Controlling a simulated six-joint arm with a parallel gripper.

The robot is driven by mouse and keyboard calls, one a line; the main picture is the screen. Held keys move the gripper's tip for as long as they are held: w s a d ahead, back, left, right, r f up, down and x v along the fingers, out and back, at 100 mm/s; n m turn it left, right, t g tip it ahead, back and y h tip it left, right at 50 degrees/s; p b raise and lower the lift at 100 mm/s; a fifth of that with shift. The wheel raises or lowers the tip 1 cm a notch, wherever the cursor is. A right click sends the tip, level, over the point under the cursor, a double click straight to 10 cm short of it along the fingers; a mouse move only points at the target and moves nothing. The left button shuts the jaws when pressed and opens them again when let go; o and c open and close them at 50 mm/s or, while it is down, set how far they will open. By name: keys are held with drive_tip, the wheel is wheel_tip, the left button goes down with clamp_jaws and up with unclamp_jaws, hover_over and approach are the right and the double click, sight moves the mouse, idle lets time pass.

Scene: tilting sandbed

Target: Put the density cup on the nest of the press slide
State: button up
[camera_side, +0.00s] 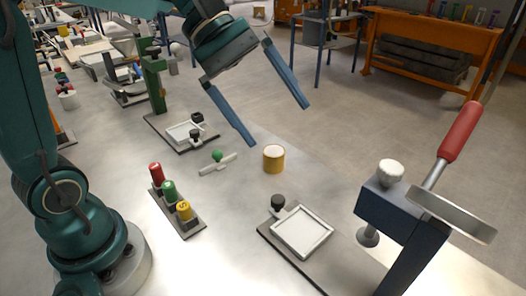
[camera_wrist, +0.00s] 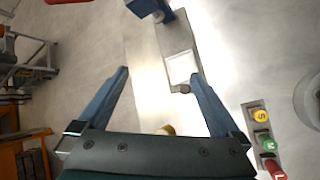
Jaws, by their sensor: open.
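The density cup looks to be the yellow cup with a pale top (camera_side: 274,159), standing upright on the table. In the wrist view only a bit of its yellow side (camera_wrist: 167,130) shows past my gripper body. My gripper (camera_side: 279,124) is open and empty, with its blue fingers spread above the table and apart from the cup. A white square nest (camera_side: 302,232) lies on the slide plate of the blue press (camera_side: 403,212), to the cup's lower right. The nest also shows in the wrist view (camera_wrist: 182,68), beyond the fingertips (camera_wrist: 159,74).
A red-handled lever (camera_side: 460,130) rises from the blue press. A rack of red, green and yellow pieces (camera_side: 178,202) stands left. A green-knobbed bar (camera_side: 217,162) lies left of the cup. A green press (camera_side: 153,85) with a similar nest (camera_side: 184,133) stands behind.

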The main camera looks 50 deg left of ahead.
drive_tip(key=w+a+f+n+h, duration=0.25)
drive_tip(key=w+a+n, duration=0.2)
drive_tip(key=w, duration=0.25)
drive_tip(key=n+t+h, duration=0.2)
drive_tip(key=n+t, duration=0.1)
drive_tip(key=n, duration=0.2)
hover_over(274, 150)
wheel_tip(274, 150, down, 6)
drive_tip(key=shift+n, duration=0.65)
drive_tip(key=f, duration=0.2)
drive_tip(key=a+f, duration=0.1)
drive_tip(key=f, duration=0.1)
drive_tip(key=s+a+f, duration=0.1)
drive_tip(key=f, duration=0.1)
drive_tip(key=shift+s+a, duration=0.1)
drive_tip(key=shift+a, duration=0.05)
drive_tip(key=shift+f, duration=0.65)
wheel_tip(274, 150, down, 3)
drive_tip(key=shift+f, duration=0.15)
drive_tip(key=shift+x, duration=0.85)
drive_tip(key=shift+w+d+f, duration=0.1)
drive_tip(key=shift+w+d, duration=0.15)
drive_tip(key=shift+d, duration=0.35)
clamp_jaws()
